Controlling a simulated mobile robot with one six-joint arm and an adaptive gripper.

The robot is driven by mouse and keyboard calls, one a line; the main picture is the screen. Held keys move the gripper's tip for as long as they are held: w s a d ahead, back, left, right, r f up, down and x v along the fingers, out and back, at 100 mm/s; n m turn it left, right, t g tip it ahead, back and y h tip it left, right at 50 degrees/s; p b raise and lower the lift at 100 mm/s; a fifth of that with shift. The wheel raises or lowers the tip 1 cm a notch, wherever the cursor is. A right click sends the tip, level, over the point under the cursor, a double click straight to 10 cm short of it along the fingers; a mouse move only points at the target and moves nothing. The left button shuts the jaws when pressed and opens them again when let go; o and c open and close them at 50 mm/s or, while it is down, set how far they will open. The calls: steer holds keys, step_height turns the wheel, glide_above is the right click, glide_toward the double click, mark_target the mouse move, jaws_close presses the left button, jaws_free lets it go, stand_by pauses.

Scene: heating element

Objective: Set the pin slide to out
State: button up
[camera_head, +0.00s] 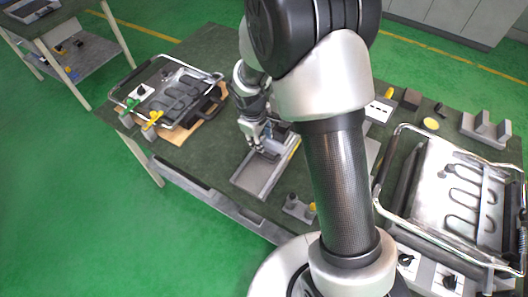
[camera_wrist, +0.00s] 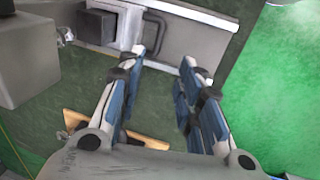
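A grey metal slide unit (camera_head: 252,178), which I take to be the pin slide, lies on the green table in the middle of the head view. In the wrist view, its pale metal plate (camera_wrist: 205,30) crosses the top, with a dark U-shaped handle (camera_wrist: 158,22) and a black block (camera_wrist: 97,26) to the handle's left. My gripper (camera_wrist: 165,60) is open, with two blue-padded fingers pointing at the handle end. Nothing shows between the fingers. I cannot tell whether a fingertip touches the handle. In the head view my gripper (camera_head: 258,146) is over the slide's far part, hiding some of it.
A heating-element unit with a wire frame (camera_head: 165,90) stands at the table's left. Another metal unit with heating coils (camera_head: 465,190) stands at the right. Small grey blocks (camera_head: 298,206) sit near the front edge. My arm covers the table's middle right.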

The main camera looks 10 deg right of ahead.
mark_target(265, 158)
steer(key=f+b, duration=0.1)
steer(key=f, duration=0.3)
steer(key=w+d+f+b, duration=0.1)
steer(key=f, duration=0.4)
steer(key=w+d+f+b, duration=0.1)
steer(key=f+b, duration=0.1)
steer(key=f, duration=0.3)
steer(key=shift+w+f, duration=0.1)
steer(key=shift+f, duration=0.1)
steer(key=shift+c, duration=0.4)
jaws_close()
